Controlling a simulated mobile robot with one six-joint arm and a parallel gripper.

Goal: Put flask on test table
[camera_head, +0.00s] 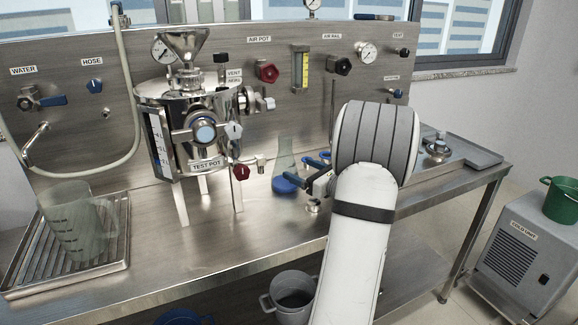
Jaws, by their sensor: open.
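A clear conical flask (286,158) with blue liquid at its bottom is upright at the steel test table (190,255), right of the test pot. Its base appears to rest on the tabletop. My gripper (298,168) is just right of the flask, with its dark blue fingers pointing left toward it. The fingers are apart. I cannot tell whether they touch the flask. My arm hides part of the gripper and the table behind it.
The steel test pot (185,115) stands on legs left of the flask, with a red-handled valve (240,172) close by. A clear beaker (70,225) sits in a ribbed tray (122,235) at the left. The table's front middle is clear. A grey bucket (292,287) is below.

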